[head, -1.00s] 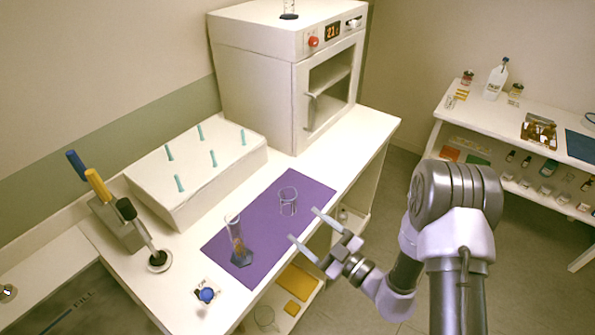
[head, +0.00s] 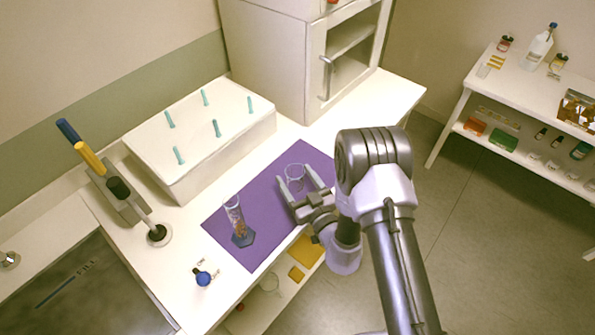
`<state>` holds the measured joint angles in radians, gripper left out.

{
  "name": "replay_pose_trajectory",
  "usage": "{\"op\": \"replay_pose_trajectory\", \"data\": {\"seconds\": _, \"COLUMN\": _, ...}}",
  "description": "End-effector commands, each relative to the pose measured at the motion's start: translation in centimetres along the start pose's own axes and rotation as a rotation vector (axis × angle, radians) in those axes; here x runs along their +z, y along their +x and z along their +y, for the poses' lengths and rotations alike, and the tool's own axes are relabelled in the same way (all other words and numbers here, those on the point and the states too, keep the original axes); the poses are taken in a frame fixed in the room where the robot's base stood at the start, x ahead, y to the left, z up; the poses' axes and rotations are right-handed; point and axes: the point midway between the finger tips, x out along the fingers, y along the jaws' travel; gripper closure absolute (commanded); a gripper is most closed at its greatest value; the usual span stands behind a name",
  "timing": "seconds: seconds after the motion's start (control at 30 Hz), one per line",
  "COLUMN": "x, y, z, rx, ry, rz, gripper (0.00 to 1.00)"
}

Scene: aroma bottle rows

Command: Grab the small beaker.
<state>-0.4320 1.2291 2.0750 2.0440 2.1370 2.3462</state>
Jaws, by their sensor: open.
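The small beaker (head: 294,171) is clear glass and stands upright on the purple mat (head: 256,205), near the mat's far right part. My gripper (head: 296,183) is open and reaches over the mat from the right. Its two fingers point at the beaker, one on each side of its lower part in the picture. I cannot tell whether either finger touches the glass. The fingers partly hide the beaker's lower part.
A glass cylinder with a dark base (head: 240,232) stands on the mat to the left of my gripper. A white block with teal pegs (head: 200,137) and an oven-like cabinet (head: 300,60) stand behind.

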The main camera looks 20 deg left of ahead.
Motion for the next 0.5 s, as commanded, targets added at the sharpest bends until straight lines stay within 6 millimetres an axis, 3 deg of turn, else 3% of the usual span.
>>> {"op": "replay_pose_trajectory", "data": {"seconds": 0.23, "x": -0.01, "y": 0.20, "z": -0.25, "rx": 0.002, "ry": 0.000, "rz": 0.000, "gripper": 0.30}}
{"op": "replay_pose_trajectory", "data": {"seconds": 0.5, "x": -0.01, "y": 0.19, "z": -0.23, "rx": 0.001, "ry": 0.000, "rz": 0.000, "gripper": 0.81}}
